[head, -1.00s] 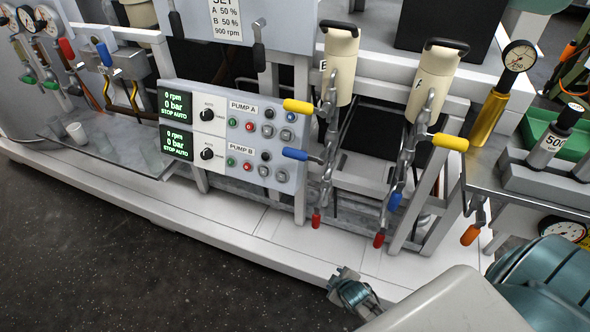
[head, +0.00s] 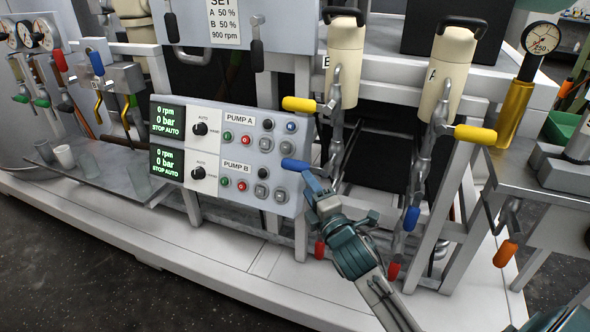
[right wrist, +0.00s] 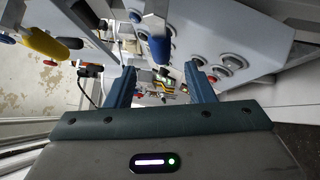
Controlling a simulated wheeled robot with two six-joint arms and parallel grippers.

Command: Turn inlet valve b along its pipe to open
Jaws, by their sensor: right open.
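A white cylinder labelled B (head: 345,65) stands over a vertical grey pipe. On this pipe a blue valve handle (head: 295,165) sticks out to the left, across the pipe. A yellow handle (head: 298,104) above it also points left, and a red handle (head: 319,249) hangs below. My right gripper (head: 338,199) is open and empty, just below and right of the blue handle, partly covering the pipe. In the right wrist view the blue handle (right wrist: 158,48) shows ahead, between the lines of my two open fingers (right wrist: 160,85). My left gripper is out of view.
The pump control panel (head: 230,155) is close on the left of the blue handle. Cylinder A (head: 450,70) stands to the right; its pipe has a yellow handle pointing right (head: 475,135) and a blue one hanging down (head: 411,218). Grey frame posts (head: 301,215) stand near my gripper.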

